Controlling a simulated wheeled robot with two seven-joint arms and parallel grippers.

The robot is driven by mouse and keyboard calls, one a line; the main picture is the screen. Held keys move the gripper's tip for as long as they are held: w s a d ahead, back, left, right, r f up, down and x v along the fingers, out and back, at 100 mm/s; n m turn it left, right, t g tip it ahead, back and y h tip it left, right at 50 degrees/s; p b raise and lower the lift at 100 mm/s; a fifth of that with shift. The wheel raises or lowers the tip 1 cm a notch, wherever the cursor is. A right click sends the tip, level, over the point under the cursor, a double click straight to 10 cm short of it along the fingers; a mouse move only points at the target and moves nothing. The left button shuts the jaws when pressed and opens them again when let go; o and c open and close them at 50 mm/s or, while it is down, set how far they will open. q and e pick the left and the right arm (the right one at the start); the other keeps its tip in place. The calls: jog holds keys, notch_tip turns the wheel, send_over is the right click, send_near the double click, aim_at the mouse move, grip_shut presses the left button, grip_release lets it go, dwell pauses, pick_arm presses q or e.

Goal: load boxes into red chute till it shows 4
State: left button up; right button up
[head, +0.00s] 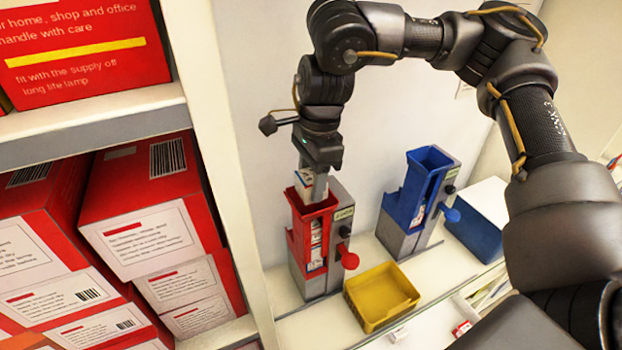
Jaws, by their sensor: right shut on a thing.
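The red chute (298,240) stands on the white shelf against the wall, with a grey body, a red knob and a small display too small to read. Boxes show stacked in its front slot (316,243). My right gripper (319,185) points down right above the chute's open top. It is shut on a small white box (304,178), which is at the chute's mouth; the gripper hides part of it. I cannot tell whether the box touches the chute. My left gripper is not in view.
A blue chute (408,205) stands to the right, with a blue and white container (478,225) beyond it. A yellow bin (382,297) sits in front of the chutes. Shelves with large red boxes (150,235) and an upright post (237,160) bound the left.

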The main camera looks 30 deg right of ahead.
jog(key=shift+f+b, duration=0.7)
jog(key=shift+f, duration=0.65)
jog(key=o, duration=0.9)
jog(key=shift+r, duration=0.1)
jog(key=shift+o, duration=0.5)
jog(key=shift+w+r+p, duration=0.1)
jog(key=shift+r+p, duration=0.45)
jog(key=shift+p, duration=0.15)
jog(key=shift+o, duration=0.3)
notch_tip(320, 180, up, 7)
jog(key=p, duration=0.7)
jog(key=shift+f, duration=0.1)
